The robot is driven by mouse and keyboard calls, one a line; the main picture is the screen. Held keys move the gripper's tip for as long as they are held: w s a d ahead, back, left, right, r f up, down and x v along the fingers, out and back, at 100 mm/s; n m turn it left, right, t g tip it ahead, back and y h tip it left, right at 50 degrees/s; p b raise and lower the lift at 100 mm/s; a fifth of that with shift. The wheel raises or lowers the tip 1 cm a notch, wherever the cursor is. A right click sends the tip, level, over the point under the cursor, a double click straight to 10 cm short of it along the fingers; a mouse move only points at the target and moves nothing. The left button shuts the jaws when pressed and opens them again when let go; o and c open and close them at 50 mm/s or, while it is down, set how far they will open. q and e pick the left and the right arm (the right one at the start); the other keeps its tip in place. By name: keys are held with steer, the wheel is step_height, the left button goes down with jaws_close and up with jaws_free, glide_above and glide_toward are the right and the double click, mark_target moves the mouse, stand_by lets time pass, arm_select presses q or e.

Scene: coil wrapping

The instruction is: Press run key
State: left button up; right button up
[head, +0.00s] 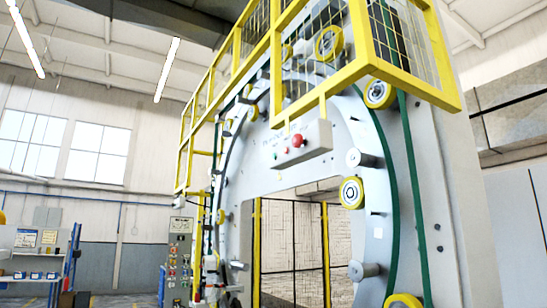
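A grey control box (303,145) hangs from the yellow frame on the front of the large wrapping machine. It carries a big red knob (298,140) and a small green button (275,156). A tall grey control panel (180,250) with several coloured buttons and labels stands farther back, at the lower left of the machine. Its labels are too small to read, so I cannot tell which key is the run key. Neither of my grippers shows in the head view.
The wrapping machine's large ring (385,165) with yellow rollers (351,192) and a green belt fills the right and middle. A yellow mesh guard (428,90) juts out above. A blue-framed shelf (35,262) stands at far left. Some floor (125,300) shows at lower left.

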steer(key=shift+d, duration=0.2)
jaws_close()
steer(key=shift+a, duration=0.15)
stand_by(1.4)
